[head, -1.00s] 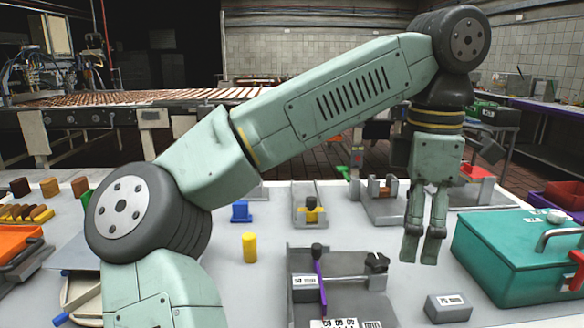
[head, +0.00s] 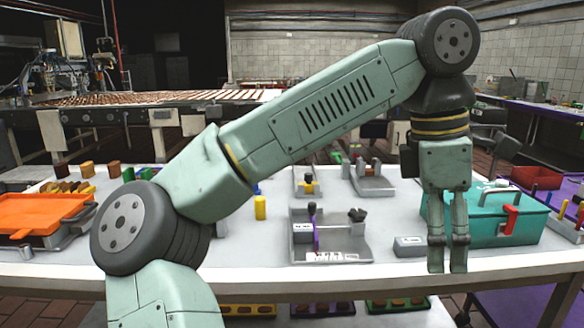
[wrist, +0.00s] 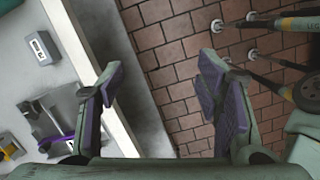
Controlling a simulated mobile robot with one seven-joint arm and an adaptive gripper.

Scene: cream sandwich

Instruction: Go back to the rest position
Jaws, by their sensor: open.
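My gripper (head: 448,268) hangs pointing down at the end of my arm, at the front edge of the white table (head: 380,268) in the head view. It hides the left part of the teal box behind it. In the wrist view my gripper (wrist: 165,88) has its two purple-padded fingers spread well apart.
A grey labelled block (head: 409,247) and a teal box (head: 500,215) with a red latch stand near my gripper. A grey fixture (head: 340,245) with a purple strip, a yellow cylinder (head: 260,207) and an orange tray (head: 40,213) are further left. Floor in front is clear.

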